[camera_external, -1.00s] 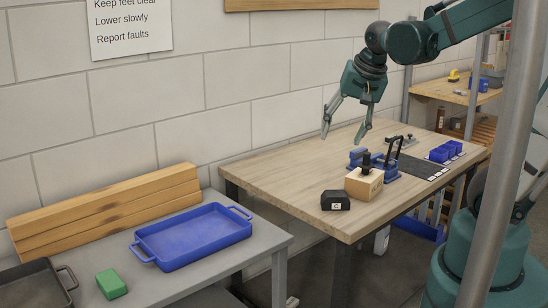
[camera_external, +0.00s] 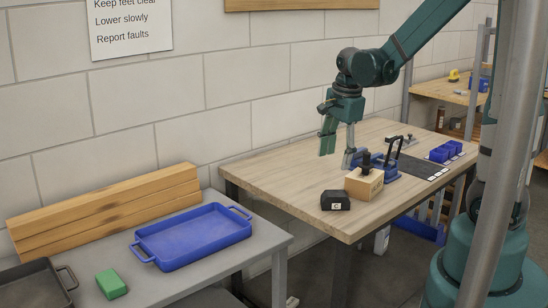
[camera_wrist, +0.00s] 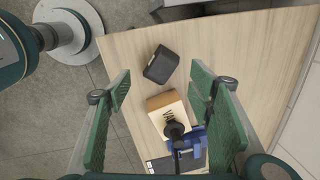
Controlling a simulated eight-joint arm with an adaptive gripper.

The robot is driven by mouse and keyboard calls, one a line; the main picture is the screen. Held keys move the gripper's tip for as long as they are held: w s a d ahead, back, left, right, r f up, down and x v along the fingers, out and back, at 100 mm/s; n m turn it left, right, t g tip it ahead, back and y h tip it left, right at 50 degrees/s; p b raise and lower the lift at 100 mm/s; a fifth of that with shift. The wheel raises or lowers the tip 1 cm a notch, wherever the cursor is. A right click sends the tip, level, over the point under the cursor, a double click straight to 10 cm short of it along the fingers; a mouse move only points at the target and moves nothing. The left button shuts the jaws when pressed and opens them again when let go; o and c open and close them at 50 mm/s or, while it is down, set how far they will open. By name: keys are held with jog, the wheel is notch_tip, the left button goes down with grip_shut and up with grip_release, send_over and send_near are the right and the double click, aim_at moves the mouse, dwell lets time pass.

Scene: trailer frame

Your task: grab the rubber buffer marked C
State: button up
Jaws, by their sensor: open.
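The rubber buffer marked C (camera_external: 335,200) is a small black block with a white label bearing the letter. It lies near the front corner of the wooden workbench (camera_external: 285,179). My gripper (camera_external: 338,155) is open and empty above the bench, behind and to the upper side of the buffer in the external view. In the wrist view my gripper's green-padded fingers (camera_wrist: 160,88) stand wide apart.
A wooden block (camera_external: 363,184) with a black knob stands right beside the buffer. Behind it is a blue clamp (camera_external: 384,172) with an upright black handle. A grey table at left holds a blue tray (camera_external: 193,236) and a green block (camera_external: 111,284).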

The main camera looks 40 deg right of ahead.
aim_at(336, 193)
jog(key=d+f+m, duration=0.1)
jog(key=f, duration=0.1)
jog(key=w+d+f+m+g, duration=0.1)
jog(key=f+m, duration=0.1)
jog(key=w+d+f+m, duration=0.1)
jog(key=f+m, duration=0.1)
jog(key=f, duration=0.1)
jog(key=shift+d+b, duration=0.15)
jog(key=shift+b, duration=0.15)
jog(key=shift+w+d+f+m+g, duration=0.1)
jog(key=shift+d+f+m+g, duration=0.05)
jog(key=shift+f+m, duration=0.25)
jog(key=shift+w+d+f+m+g, duration=0.15)
jog(key=shift+f+m, duration=0.15)
jog(key=shift+f, duration=0.15)
jog(key=shift+s, duration=0.1)
jog(key=shift+f, duration=1.3)
jog(key=shift+f, duration=2.55)
